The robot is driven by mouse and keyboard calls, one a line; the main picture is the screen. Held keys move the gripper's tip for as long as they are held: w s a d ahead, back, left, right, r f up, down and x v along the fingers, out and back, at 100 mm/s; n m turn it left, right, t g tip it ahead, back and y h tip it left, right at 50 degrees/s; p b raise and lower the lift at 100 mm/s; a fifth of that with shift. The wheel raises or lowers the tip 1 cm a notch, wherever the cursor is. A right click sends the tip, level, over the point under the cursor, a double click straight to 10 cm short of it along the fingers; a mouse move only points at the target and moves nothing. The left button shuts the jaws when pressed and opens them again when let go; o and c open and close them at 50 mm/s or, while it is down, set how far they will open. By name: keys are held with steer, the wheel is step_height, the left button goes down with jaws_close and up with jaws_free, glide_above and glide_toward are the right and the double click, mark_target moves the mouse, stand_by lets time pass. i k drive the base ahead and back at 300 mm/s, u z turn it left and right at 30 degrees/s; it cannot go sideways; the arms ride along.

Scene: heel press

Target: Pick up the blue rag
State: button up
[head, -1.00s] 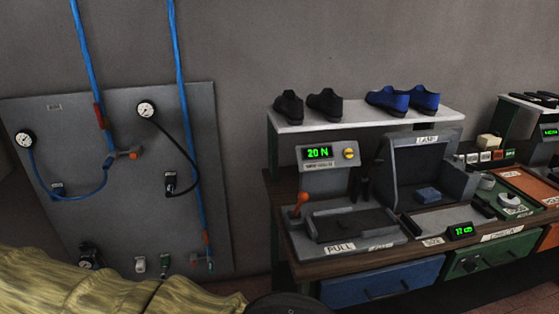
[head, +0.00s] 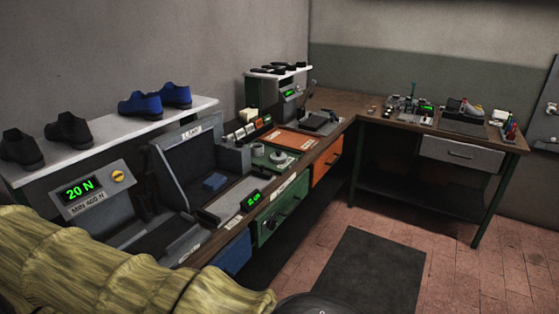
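A small blue block-like thing (head: 215,181), which looks like the folded blue rag, lies in the grey lamp booth (head: 183,165) on the bench at the left. It is too small to tell its cloth texture. My arm's yellowish ribbed sleeve covers the lower left of the head view. My gripper is not in view, so I cannot tell what it holds.
A white shelf (head: 105,146) above the bench bears black shoes (head: 68,131) and blue shoes (head: 140,104). A side bench with a grey drawer (head: 461,152) stands at the back right. Tiled floor with a dark mat (head: 368,275) is clear at right.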

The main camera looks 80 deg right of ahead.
mark_target(215, 182)
steer(key=z, duration=2.3)
steer(key=i, duration=0.6)
